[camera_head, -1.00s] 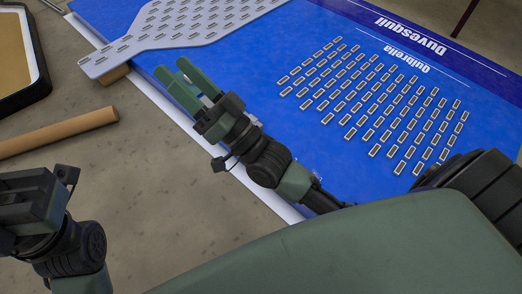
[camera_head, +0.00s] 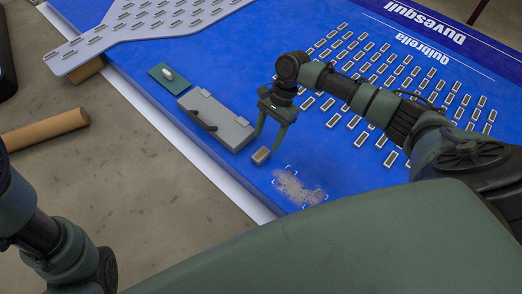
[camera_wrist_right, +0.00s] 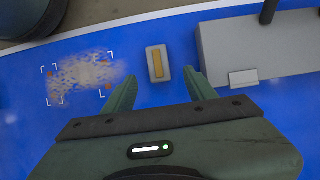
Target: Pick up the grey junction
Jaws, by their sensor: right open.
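The small grey junction (camera_head: 261,155), a block with a tan strip on top, sits on the blue panel just off the corner of a grey case. It also shows in the right wrist view (camera_wrist_right: 157,54). My right gripper (camera_head: 268,138) points down at it with its fingers apart and empty. In the right wrist view the fingertips (camera_wrist_right: 160,76) lie to either side of the junction's near end. I cannot tell their exact height above the panel. Only my left arm shows at the lower left; its gripper is out of frame.
The grey case (camera_head: 217,119) lies beside the junction, with a green plate (camera_head: 168,78) beyond it. A speckled dusty patch (camera_head: 298,188) within white corner marks lies on the near side. Rows of small light modules (camera_head: 415,83) cover the right. A cardboard tube (camera_head: 45,130) lies on the floor.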

